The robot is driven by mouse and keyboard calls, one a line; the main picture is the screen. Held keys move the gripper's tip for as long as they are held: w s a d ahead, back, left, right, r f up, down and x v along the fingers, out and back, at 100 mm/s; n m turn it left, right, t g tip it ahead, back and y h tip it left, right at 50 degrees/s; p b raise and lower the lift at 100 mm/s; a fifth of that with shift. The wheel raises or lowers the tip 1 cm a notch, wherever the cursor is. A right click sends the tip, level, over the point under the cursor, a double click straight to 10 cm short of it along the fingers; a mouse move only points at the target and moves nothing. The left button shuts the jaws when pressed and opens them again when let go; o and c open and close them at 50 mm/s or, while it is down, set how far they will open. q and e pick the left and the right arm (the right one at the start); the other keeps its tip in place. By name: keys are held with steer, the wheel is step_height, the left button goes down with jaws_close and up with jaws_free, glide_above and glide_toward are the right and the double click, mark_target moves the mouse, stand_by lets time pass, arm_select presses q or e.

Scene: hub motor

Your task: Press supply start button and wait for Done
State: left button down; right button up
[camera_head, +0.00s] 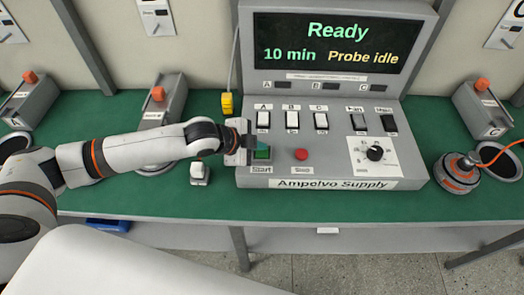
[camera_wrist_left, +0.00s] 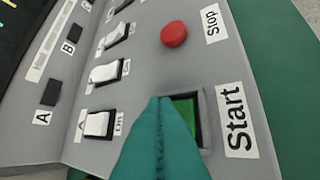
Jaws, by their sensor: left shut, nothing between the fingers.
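The grey Ampelvo Supply console (camera_head: 335,168) stands on the green bench, its screen (camera_head: 327,42) reading "Ready", "10 min" and "Probe idle". The green Start button (camera_head: 262,153) is at the panel's lower left; in the left wrist view the button (camera_wrist_left: 187,112) is partly hidden behind my fingers. My left gripper (camera_head: 246,150) is shut and empty at the Start button, its teal fingertips (camera_wrist_left: 160,103) over the button's edge; whether they touch it I cannot tell. The red Stop button (camera_head: 301,154) is to the right. My right gripper is out of view.
A hub motor (camera_head: 460,170) with an orange cable sits right. Grey boxes with orange tops (camera_head: 157,95) line the back.

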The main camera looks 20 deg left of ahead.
mark_target(258, 155)
arm_select(q)
steer(key=shift+f, duration=0.15)
steer(key=shift+f, duration=0.25)
steer(key=shift+f, duration=0.55)
stand_by(0.7)
steer(key=shift+r, duration=0.15)
steer(key=shift+r+p, duration=0.8)
steer(key=shift+p, duration=0.25)
step_height(258, 155, up, 5)
steer(key=p, duration=0.5)
